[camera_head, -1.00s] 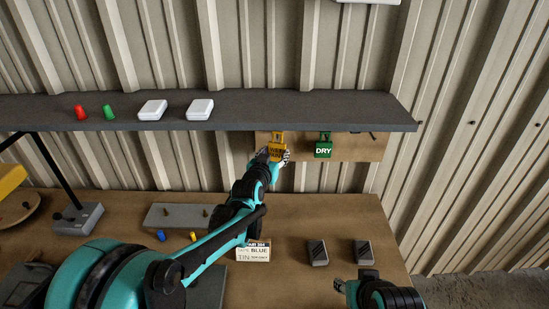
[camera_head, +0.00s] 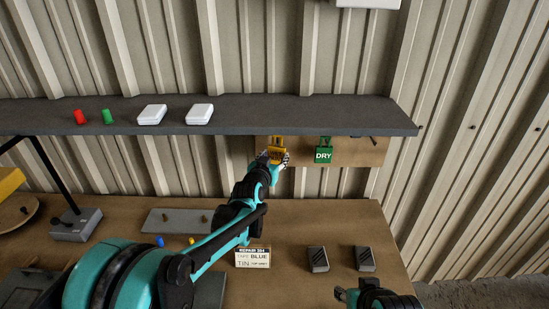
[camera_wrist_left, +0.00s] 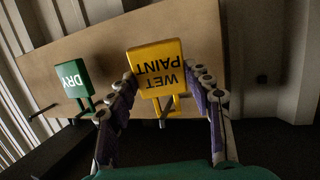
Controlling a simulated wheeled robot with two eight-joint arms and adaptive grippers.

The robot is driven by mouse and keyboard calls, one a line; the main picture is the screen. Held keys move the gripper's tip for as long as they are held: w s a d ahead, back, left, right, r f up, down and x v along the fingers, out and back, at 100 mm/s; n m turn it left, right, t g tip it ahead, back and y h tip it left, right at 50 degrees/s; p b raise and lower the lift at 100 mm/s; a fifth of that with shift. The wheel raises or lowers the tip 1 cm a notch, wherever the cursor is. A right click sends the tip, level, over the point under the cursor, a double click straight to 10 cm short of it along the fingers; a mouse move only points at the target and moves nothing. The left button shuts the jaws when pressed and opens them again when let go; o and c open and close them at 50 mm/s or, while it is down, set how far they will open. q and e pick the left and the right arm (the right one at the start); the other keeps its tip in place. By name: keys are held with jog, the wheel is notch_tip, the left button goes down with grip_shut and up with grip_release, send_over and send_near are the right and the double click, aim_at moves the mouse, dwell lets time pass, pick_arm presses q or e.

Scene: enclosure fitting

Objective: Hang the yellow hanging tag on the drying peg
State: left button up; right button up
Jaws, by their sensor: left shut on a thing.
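The yellow hanging tag (camera_head: 276,155), lettered WET PAINT, is upright in front of the brown board under the shelf. My left gripper (camera_head: 273,160) is shut on it. In the left wrist view the tag (camera_wrist_left: 157,70) appears upside down between the two fingers of my left gripper (camera_wrist_left: 168,92). Its hook end (camera_wrist_left: 172,105) shows near a small metal peg (camera_wrist_left: 162,124); I cannot tell whether the hook is around that peg. Another peg (camera_head: 370,138) sticks out at the board's right end. My right gripper (camera_head: 345,293) is low at the front right, away from the tag; its jaw state is unclear.
A green DRY tag (camera_head: 324,155) hangs on the board (camera_head: 350,155), right of the yellow tag. The dark shelf (camera_head: 300,117) overhangs closely, carrying white boxes and red and green caps. A label card (camera_head: 253,257) and two dark blocks (camera_head: 317,258) are on the bench below.

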pick_arm(q)
jog(key=o, duration=1.1)
jog(key=v, duration=1.2)
jog(key=s+a+f+n+g+y, duration=0.1)
jog(key=s+a+f, duration=0.3)
jog(key=s, duration=0.6)
jog(key=s+a+f+n+g+y+b, duration=0.1)
jog(key=s+a+f+g, duration=0.3)
jog(key=s, duration=0.5)
jog(key=s+a+f+n+g+y, duration=0.1)
jog(key=s+a+f, duration=0.4)
jog(key=s, duration=0.5)
jog(key=shift+s+a+f+g+y, duration=0.3)
jog(key=shift+s+a+g+y, duration=0.15)
jog(key=shift+g, duration=0.55)
jog(key=shift+w, duration=0.1)
